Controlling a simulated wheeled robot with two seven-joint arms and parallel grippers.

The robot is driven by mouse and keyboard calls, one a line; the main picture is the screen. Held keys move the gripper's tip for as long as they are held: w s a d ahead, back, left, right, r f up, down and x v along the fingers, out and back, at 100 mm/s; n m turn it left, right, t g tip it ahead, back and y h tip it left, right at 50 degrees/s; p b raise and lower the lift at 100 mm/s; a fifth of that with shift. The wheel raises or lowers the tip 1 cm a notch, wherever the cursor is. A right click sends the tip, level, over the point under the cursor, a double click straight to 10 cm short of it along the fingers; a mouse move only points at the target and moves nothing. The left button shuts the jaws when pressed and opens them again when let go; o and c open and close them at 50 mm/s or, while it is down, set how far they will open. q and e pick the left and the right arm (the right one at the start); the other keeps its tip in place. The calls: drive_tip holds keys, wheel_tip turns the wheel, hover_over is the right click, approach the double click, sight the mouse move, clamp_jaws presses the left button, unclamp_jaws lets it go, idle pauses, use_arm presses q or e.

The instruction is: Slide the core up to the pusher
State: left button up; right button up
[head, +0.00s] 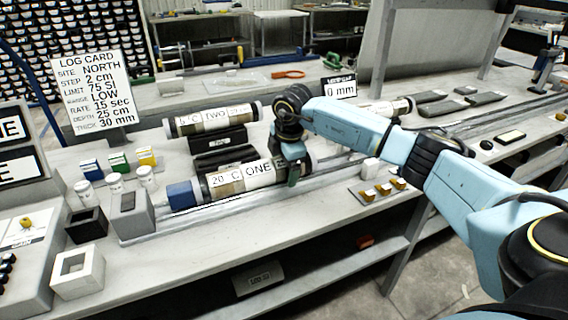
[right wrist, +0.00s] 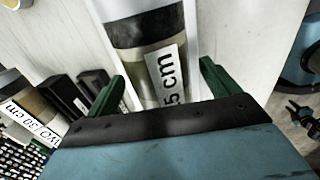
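Core ONE (head: 225,182), a clear tube with brown bands, a label and a blue end cap (head: 183,195), lies along a metal rail (head: 215,208). My right gripper (head: 293,172) is at the tube's right part, pointing down. In the right wrist view its green fingers (right wrist: 163,85) stand on both sides of the tube (right wrist: 150,35); whether they press on it I cannot tell. A grey upright block (head: 133,215) stands at the rail's left end, close to the blue cap. I cannot tell which part is the pusher. My left gripper is not in view.
Core TWO (head: 212,119) lies behind, by black cradles (head: 220,140). Small capped jars (head: 115,182), a log card (head: 92,92) and open boxes (head: 78,272) stand at left. A display (head: 340,88) reads 0 mm. Small yellow-brown pieces (head: 383,190) lie right of the gripper.

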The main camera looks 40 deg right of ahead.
drive_tip(key=shift+r, duration=0.5)
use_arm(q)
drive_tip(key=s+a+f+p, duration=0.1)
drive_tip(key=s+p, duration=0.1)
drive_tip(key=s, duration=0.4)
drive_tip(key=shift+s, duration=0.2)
use_arm(e)
drive_tip(key=v, duration=1.2)
drive_tip(key=shift+s+r, duration=0.15)
drive_tip(key=shift+r, duration=0.05)
